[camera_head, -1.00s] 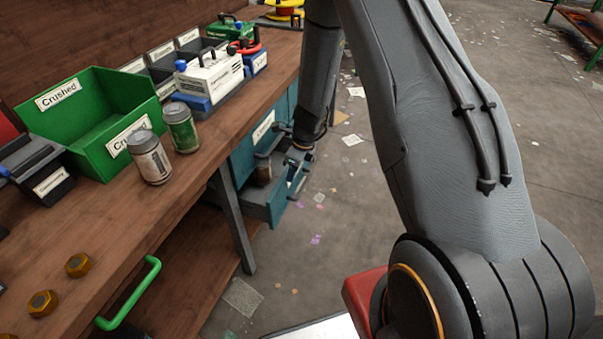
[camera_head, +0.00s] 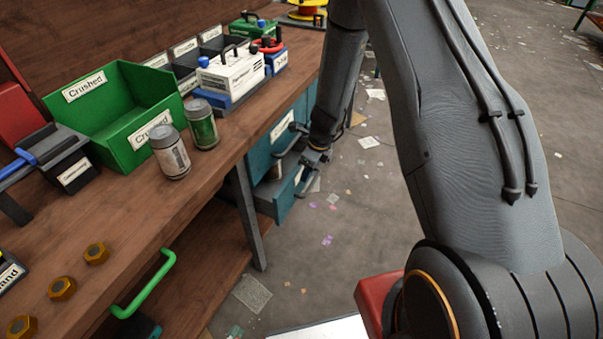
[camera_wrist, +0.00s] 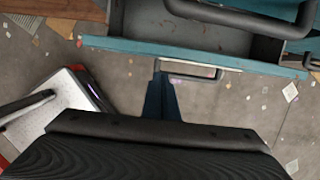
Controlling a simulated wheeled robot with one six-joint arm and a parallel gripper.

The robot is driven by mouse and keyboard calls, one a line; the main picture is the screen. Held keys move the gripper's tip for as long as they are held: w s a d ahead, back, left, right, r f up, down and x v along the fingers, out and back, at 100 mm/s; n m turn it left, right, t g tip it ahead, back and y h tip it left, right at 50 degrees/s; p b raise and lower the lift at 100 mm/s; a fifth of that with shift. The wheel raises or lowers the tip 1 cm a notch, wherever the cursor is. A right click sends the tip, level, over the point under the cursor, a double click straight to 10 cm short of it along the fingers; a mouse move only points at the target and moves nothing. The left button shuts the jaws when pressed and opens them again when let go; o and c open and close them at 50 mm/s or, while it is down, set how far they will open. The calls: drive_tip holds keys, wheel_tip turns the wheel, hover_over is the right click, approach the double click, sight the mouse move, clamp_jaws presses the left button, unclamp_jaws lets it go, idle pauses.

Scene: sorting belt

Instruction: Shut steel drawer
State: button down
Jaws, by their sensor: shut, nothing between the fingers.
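A teal drawer (camera_head: 283,198) stands partly open under the far part of the workbench, with a pale label on its front too small to read. In the wrist view its teal front edge (camera_wrist: 135,46) runs across the top, with a grey interior (camera_wrist: 150,22) behind it and a dark bar handle (camera_wrist: 190,76) on its near side. My gripper (camera_head: 312,178) is shut and empty, close to the drawer front on its outer side. In the wrist view its narrow fingers (camera_wrist: 162,98) point at the handle; I cannot tell whether they touch.
A closed teal drawer front with a label (camera_head: 282,125) and dark handle sits above the open one. A bench leg (camera_head: 249,220) stands to the left. On the workbench (camera_head: 215,170) are a green bin (camera_head: 110,110) and two cans (camera_head: 170,155). The floor right of the drawer is clear except for scraps.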

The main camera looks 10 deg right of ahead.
drive_tip(key=s+d+v, duration=0.1)
drive_tip(key=v, duration=0.9)
drive_tip(key=w+d+f+t+y+b, duration=0.15)
drive_tip(key=w+d+b, duration=0.35)
drive_tip(key=b, duration=0.6)
drive_tip(key=a+b+x, duration=0.2)
drive_tip(key=x, duration=0.9)
drive_tip(key=shift+w+r, duration=0.25)
drive_tip(key=shift+r, duration=0.2)
drive_tip(key=shift+g, duration=0.25)
